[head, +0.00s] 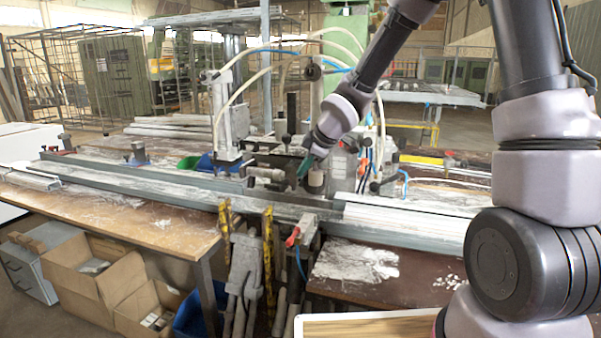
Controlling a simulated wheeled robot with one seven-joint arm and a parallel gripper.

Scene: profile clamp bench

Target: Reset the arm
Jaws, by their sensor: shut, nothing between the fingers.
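My arm comes in from the right of the head view and reaches to the middle of the bench. My gripper (306,168) is at the arm's end, small in the picture, pointing down in front of the clamp machine (235,120). It is shut and I see nothing held in it. Its fingertips are partly lost against the machine parts behind, so I cannot tell how far they are from them.
A long metal profile rail (150,183) runs across the wooden bench (120,215). Cardboard boxes (85,270) stand below at left. Tools hang at the bench's front middle. A wood-topped board (370,326) is at the bottom. Hoses arch over the machine.

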